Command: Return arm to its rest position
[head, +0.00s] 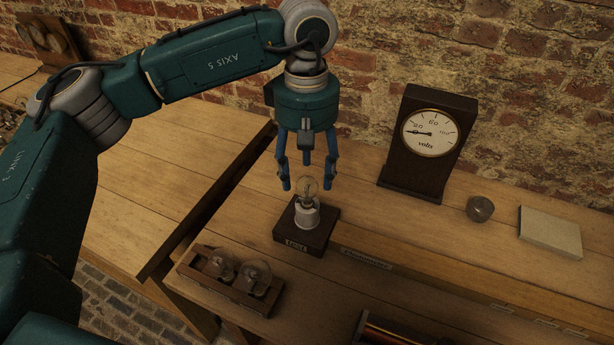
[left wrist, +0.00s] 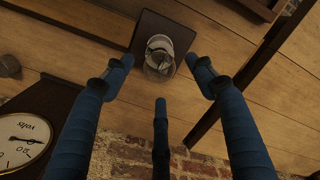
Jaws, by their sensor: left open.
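My left gripper (head: 307,180) has blue fingers spread open and pointing down. It hangs just above a small clear bulb (head: 307,190) that stands upright in a white socket on a dark wooden block (head: 290,238). The fingers look apart from the bulb and hold nothing. In the left wrist view the open fingers (left wrist: 160,80) show with the bulb (left wrist: 157,67) beyond them, between the two upper fingertips. My left arm reaches in from the left side of the head view. My right gripper is not in view.
A voltmeter (head: 411,185) in a dark case stands at the back right. A wooden rack (head: 197,277) with two glass bulbs sits front left. A brick wall (head: 400,45) stands behind; a gap splits the benches.

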